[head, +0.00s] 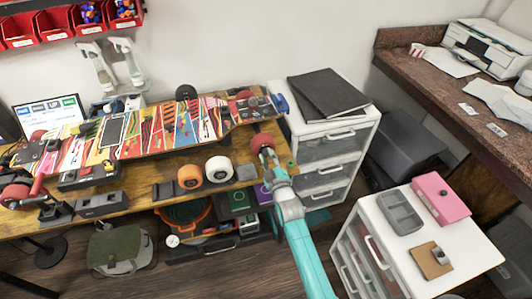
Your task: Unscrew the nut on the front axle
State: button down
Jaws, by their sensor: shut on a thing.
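A colourful skateboard (150,130) lies upside down on the wooden bench, its trucks and wheels upward. At its right end a red wheel (261,142) sits on the near side of the axle. My gripper (267,153) is at the outer face of this wheel, with its fingers closed at the axle's end. The nut is hidden between the fingers. Another red wheel (15,194) shows at the board's left end.
A loose orange wheel (190,177) and a white wheel (219,169) stand on the bench's front edge (140,197). A white drawer unit (330,130) stands right of the bench, and another with a pink box (440,197) is nearer.

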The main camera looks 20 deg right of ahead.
jog(key=shift+n, duration=0.5)
jog(key=c, duration=0.9)
grip_release()
jog(key=shift+c, duration=1)
jog(key=m, duration=0.4)
jog(key=shift+m, duration=0.9)
